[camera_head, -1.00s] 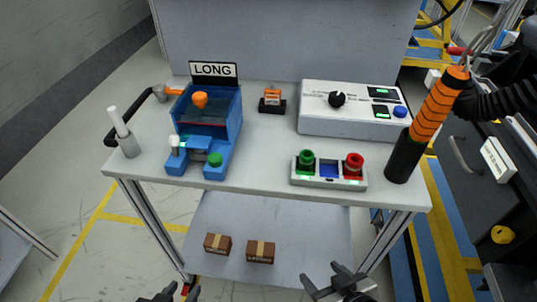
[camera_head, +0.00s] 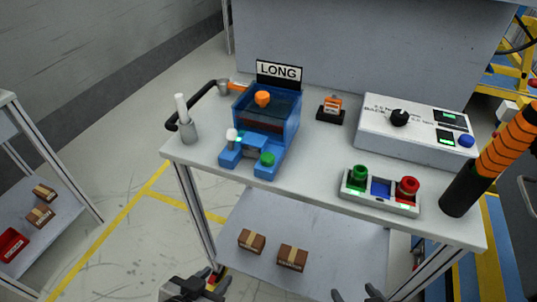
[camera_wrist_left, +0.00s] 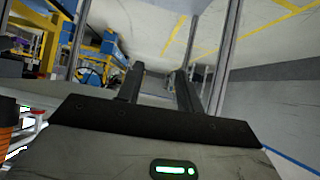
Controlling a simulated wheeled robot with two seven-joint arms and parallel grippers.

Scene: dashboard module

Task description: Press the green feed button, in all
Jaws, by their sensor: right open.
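A green button (camera_head: 267,158) sits on the front of a blue machine (camera_head: 284,133) marked LONG. Another green button (camera_head: 360,173) stands at the left end of a small white control box (camera_head: 352,197) beside a blue square and a red button (camera_head: 408,186). I cannot tell from labels which green one is the feed button. My left gripper (camera_head: 198,287) is open and empty at the bottom of the head view, below and in front of the table; its parted fingers also show in the left wrist view (camera_wrist_left: 158,90). My right gripper (camera_head: 358,293) is open at the bottom edge, clear of the table.
The table (camera_head: 310,188) also holds a white box with a black knob (camera_head: 400,117), an orange-and-black cylinder (camera_head: 490,165), a small orange item (camera_head: 331,110) and a white rod in a grey holder (camera_head: 188,130). Small cartons (camera_head: 292,258) lie on the lower shelf. Another shelf unit (camera_head: 38,200) stands left.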

